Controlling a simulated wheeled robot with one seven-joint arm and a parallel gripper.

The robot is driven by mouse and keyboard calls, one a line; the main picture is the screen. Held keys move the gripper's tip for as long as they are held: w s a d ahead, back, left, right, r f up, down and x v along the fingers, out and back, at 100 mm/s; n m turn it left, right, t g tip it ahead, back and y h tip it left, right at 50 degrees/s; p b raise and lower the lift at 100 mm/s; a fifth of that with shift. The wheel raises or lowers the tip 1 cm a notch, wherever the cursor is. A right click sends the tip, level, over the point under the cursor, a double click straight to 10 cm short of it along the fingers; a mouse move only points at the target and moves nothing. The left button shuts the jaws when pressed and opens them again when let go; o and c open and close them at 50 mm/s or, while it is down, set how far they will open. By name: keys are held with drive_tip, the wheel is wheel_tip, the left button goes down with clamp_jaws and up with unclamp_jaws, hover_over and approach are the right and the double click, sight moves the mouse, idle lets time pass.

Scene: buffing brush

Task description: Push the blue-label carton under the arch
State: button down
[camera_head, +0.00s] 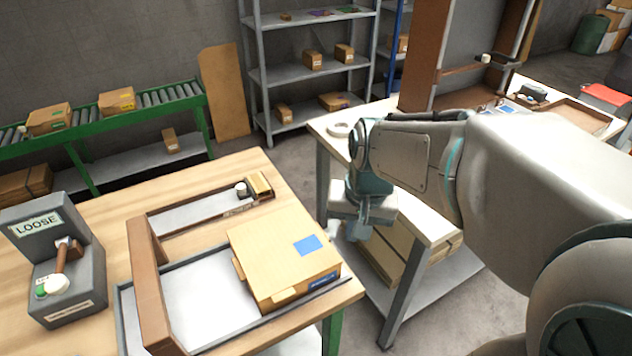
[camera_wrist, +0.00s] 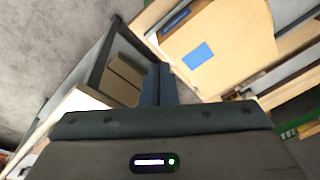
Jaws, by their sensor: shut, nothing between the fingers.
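The blue-label carton (camera_head: 270,250) is a tan box with a blue square on top, lying at the right end of a grey metal tray (camera_head: 196,296) on the wooden table. The brown arch (camera_head: 150,290) spans the tray's left end, apart from the carton. My gripper (camera_head: 358,232) is shut and empty, pointing down off the table's right edge, to the right of the carton. In the wrist view the carton (camera_wrist: 225,35) shows at upper right, clear of the shut fingers (camera_wrist: 158,82).
A grey box marked LOOSE with a lever (camera_head: 62,262) stands at the table's left. A narrow tray with a small tan block (camera_head: 260,184) lies behind the carton. A second table (camera_head: 430,205) stands beyond a gap at right. The tray between arch and carton is bare.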

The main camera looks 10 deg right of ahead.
drive_tip(key=w+d+f+m+g+y+p, duration=0.1)
drive_tip(key=w+d+f+m+p, duration=0.2)
drive_tip(key=w+m, duration=0.35)
drive_tip(key=w+d+f+m+g+y+p, duration=0.2)
drive_tip(key=w+d+f+m, duration=0.2)
drive_tip(key=w, duration=0.6)
drive_tip(key=a+f+p, duration=0.1)
drive_tip(key=a+f, duration=0.1)
drive_tip(key=f, duration=0.1)
drive_tip(key=s+a+f+p, duration=0.1)
drive_tip(key=a+f, duration=0.1)
drive_tip(key=f, duration=0.1)
drive_tip(key=s+a+f+p, duration=0.1)
drive_tip(key=a+f, duration=0.1)
drive_tip(key=f, duration=0.1)
drive_tip(key=shift+s+a, duration=0.15)
drive_tip(key=shift+a, duration=0.2)
drive_tip(key=shift+s+a+f+m, duration=0.1)
drive_tip(key=shift+m, duration=0.15)
